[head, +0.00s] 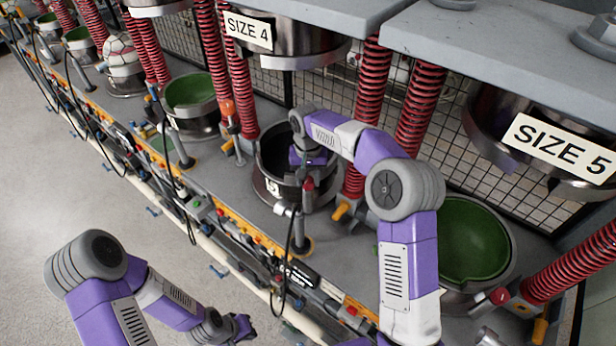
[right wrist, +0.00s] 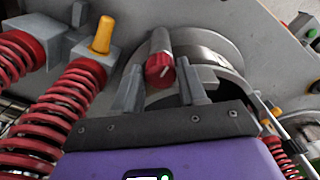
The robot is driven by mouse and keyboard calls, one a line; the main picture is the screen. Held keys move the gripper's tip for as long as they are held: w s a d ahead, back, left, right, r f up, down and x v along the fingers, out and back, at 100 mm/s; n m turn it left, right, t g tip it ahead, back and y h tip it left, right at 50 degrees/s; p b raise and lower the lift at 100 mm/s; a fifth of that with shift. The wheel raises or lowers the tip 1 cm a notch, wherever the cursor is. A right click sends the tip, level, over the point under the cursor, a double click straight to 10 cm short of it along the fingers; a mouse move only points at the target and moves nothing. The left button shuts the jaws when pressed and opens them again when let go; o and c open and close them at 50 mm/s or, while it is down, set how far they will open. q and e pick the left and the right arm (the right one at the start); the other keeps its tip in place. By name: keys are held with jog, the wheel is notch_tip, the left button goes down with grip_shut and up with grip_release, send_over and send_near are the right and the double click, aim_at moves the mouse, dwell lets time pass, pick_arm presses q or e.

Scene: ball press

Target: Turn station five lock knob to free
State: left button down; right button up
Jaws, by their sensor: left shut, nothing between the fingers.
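A red lock knob (right wrist: 160,70) with a white pointer mark sits on a grey shaft in the right wrist view. It also shows in the head view (head: 308,184), at the front of the dark cup under the SIZE 4 sign (head: 248,30). My right gripper (right wrist: 162,88) is open, with one finger on either side of the knob's line. I cannot tell whether the fingers touch it. Another red knob (head: 498,296) is by the green cup (head: 470,240) under the SIZE 5 sign (head: 562,148). My left gripper (head: 241,327) is shut and empty, low over the floor side.
Red springs (head: 370,110) stand between the stations. A yellow-orange handle (right wrist: 102,36) is left of the knob in the right wrist view. Black cables hang along the bench's front edge. The grey floor (head: 70,180) at the left is clear.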

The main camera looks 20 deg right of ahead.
jog(key=c, duration=0.6)
jog(key=shift+r+n, duration=0.1)
jog(key=shift+n, duration=0.2)
jog(key=shift+n+p, duration=0.85)
jog(key=shift+n, duration=0.15)
jog(key=n+p, duration=0.1)
jog(key=n, duration=0.2)
jog(key=shift+d+n+p, duration=0.1)
jog(key=shift+n+p, duration=0.2)
jog(key=n+p, duration=0.1)
jog(key=n, duration=0.2)
jog(key=shift+n, duration=0.3)
jog(key=shift+n+p, duration=0.55)
jog(key=shift+n, duration=1.05)
jog(key=shift+w+n, duration=0.1)
jog(key=shift+n, duration=0.2)
